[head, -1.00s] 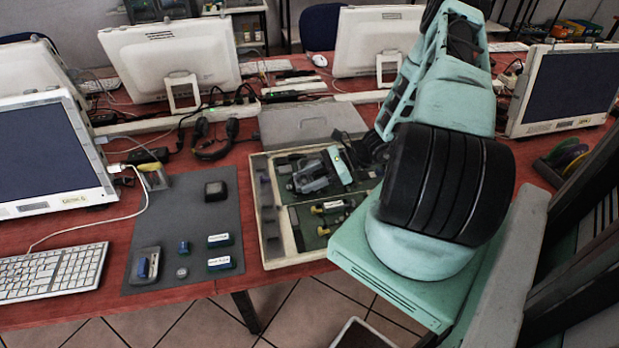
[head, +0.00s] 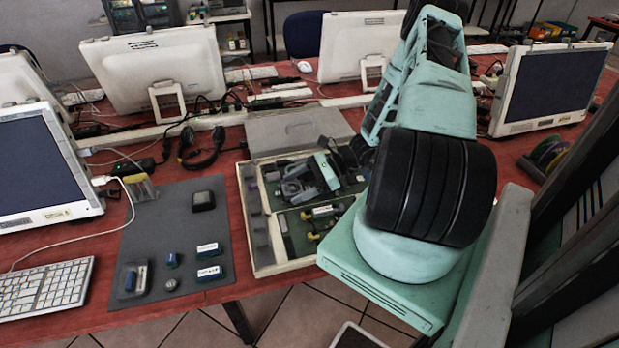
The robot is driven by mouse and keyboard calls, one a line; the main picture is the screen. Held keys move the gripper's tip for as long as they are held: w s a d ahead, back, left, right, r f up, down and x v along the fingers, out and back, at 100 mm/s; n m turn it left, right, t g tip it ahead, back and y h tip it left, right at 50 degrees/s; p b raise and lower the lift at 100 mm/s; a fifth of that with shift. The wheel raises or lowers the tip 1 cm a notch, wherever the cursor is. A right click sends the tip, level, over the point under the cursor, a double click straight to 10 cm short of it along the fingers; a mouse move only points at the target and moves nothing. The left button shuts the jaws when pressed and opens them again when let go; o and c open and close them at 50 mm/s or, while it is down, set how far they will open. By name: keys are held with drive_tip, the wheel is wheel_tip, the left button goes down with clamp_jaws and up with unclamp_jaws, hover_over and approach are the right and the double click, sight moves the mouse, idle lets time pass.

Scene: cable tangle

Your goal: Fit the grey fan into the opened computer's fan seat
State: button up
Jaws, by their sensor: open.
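The opened computer (head: 257,232) is a shallow pale case with a green board inside. A grey blocky part (head: 294,188), which looks like the grey fan, is in its back half. I cannot tell whether it sits flat in a seat. My gripper (head: 313,178) is open, low over the back half of the case, right beside or around this part. Its teal palm and the arm hide some of the board and the case's right side. I cannot tell whether a finger touches the part.
A grey mat (head: 150,235) to the left holds a dark block (head: 203,200), blue labelled boxes (head: 209,273) and small parts. A grey flat panel (head: 297,130) lies behind the case. Headphones (head: 202,148), cables and monitors (head: 152,70) stand farther back. A keyboard (head: 45,285) is front left.

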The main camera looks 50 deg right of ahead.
drive_tip(key=b+v, duration=0.2)
drive_tip(key=v, duration=1.5)
drive_tip(key=shift+s+d+r, duration=0.1)
drive_tip(key=shift+d, duration=0.1)
drive_tip(key=shift+r, duration=0.1)
wheel_tip(320, 180, up, 6)
drive_tip(key=p, duration=0.5)
